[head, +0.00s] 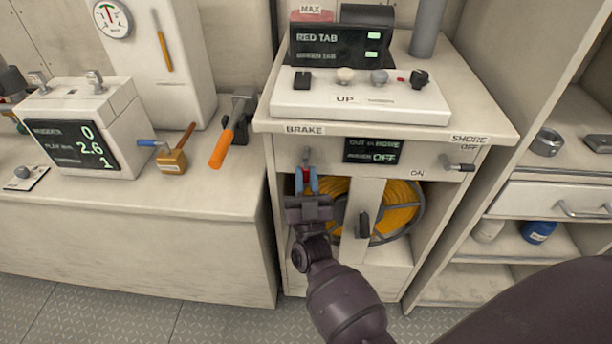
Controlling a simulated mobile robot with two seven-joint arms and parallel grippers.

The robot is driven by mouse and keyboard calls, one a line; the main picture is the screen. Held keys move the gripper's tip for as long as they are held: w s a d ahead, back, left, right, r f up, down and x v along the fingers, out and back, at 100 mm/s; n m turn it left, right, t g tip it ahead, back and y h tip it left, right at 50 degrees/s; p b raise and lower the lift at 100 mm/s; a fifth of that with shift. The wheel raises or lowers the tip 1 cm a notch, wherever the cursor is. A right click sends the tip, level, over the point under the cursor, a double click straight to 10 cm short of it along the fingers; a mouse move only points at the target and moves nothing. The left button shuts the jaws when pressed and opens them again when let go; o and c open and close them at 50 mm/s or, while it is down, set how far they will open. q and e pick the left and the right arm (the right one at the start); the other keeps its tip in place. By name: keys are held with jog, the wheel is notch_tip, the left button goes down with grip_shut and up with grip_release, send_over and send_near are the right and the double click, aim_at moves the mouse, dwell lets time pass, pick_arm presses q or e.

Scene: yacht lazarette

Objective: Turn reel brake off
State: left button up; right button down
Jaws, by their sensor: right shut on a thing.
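The brake lever (306,155) is a small grey handle on the cabinet front, below the BRAKE label (305,130). My right gripper (306,178), with blue and red on its fingers, is directly at the lever and shut on its lower part, which the fingers hide. A dark display (372,151) right of the lever has a lower line ending in OFF; its first word is too small to read surely. The yellow reel (400,208) shows in the opening below, partly hidden by a cabinet panel and my arm. My left gripper is not in view.
A SHORE switch handle (459,167) sticks out at the cabinet's right, between OFF and ON labels. A control panel (360,102) stands on top. An orange-handled tool (218,150) and wooden mallet-like item (172,160) lie on the left bench. Open shelves stand right.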

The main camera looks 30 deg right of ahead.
jog(key=c, duration=1.1)
grip_release()
jog(key=b+v, duration=0.1)
jog(key=v, duration=1)
jog(key=shift+w, duration=0.1)
